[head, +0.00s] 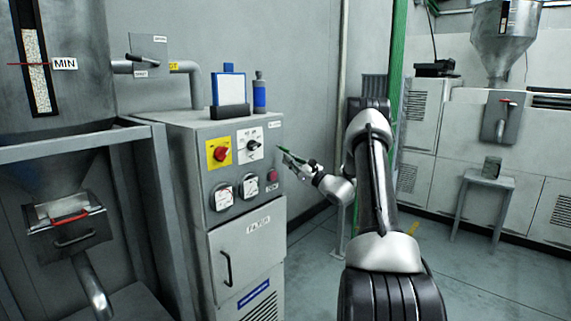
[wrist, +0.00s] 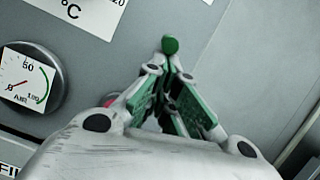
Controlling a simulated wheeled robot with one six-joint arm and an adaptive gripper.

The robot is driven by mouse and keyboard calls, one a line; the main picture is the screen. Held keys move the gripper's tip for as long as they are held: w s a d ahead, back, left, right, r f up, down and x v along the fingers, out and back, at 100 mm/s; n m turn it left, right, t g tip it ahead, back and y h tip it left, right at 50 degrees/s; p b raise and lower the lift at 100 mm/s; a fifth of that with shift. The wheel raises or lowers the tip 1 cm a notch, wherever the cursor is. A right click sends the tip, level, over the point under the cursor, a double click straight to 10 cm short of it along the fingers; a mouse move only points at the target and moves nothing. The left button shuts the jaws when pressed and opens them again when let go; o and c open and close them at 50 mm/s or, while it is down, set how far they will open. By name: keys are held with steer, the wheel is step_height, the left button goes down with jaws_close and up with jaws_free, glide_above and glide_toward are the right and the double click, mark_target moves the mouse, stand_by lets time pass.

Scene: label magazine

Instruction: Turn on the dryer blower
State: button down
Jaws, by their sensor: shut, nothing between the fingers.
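The dryer cabinet (head: 165,190) stands left of centre in the head view, with its control panel facing my arm. A round green button (wrist: 170,45) shows on the panel in the wrist view, just past my fingertips. My gripper (wrist: 172,66) is shut and empty, with green finger pads. Its tips point at the green button; whether they touch it I cannot tell. In the head view my gripper (head: 284,154) is at the panel's right edge. A red button (head: 272,175) sits below it; the wrist view shows only a sliver of it (wrist: 108,100) behind the gripper.
A blue-framed board (head: 230,90) and blue bottle (head: 260,97) stand on top. A stool (head: 487,182) is far right.

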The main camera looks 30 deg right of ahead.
steer(key=r+g+h, duration=0.1)
steer(key=g, duration=0.1)
steer(key=s+r+g+h, duration=0.1)
steer(key=r+g, duration=0.3)
steer(key=shift+s+d+r+g+h, duration=0.1)
steer(key=shift+s+d+g+h, duration=0.3)
steer(key=shift+r, duration=0.15)
stand_by(0.4)
